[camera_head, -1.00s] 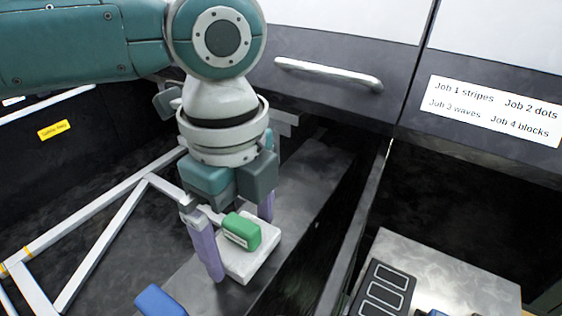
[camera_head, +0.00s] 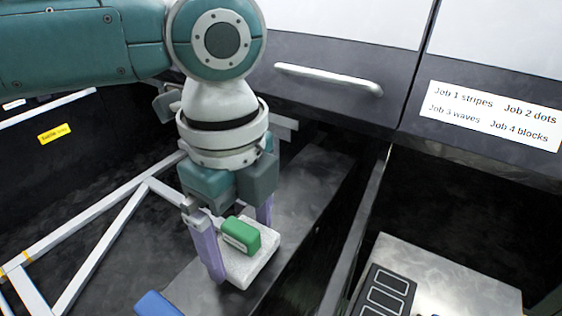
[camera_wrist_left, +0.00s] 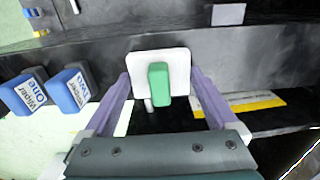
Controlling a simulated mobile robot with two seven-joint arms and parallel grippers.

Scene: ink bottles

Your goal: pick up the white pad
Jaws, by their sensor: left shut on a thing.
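The white pad (camera_head: 254,267) is a flat square block with a green grip (camera_head: 241,234) on top. My left gripper (camera_head: 237,243) reaches down from above, its two purple fingers on opposite sides of the pad, shut on it. In the left wrist view the pad (camera_wrist_left: 138,62) and its green grip (camera_wrist_left: 160,82) sit between the fingertips. The pad is at the dark grey surface; I cannot tell whether a gap lies under it. My right gripper is not in view.
Blue blocks labelled Wiper One (camera_wrist_left: 28,92) and Wiper Two (camera_wrist_left: 72,92) stand near the pad. A white frame (camera_head: 90,215) is at left, a drawer handle (camera_head: 328,77) behind. A metal plate (camera_head: 450,270) with a dark panel (camera_head: 385,291) is at right.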

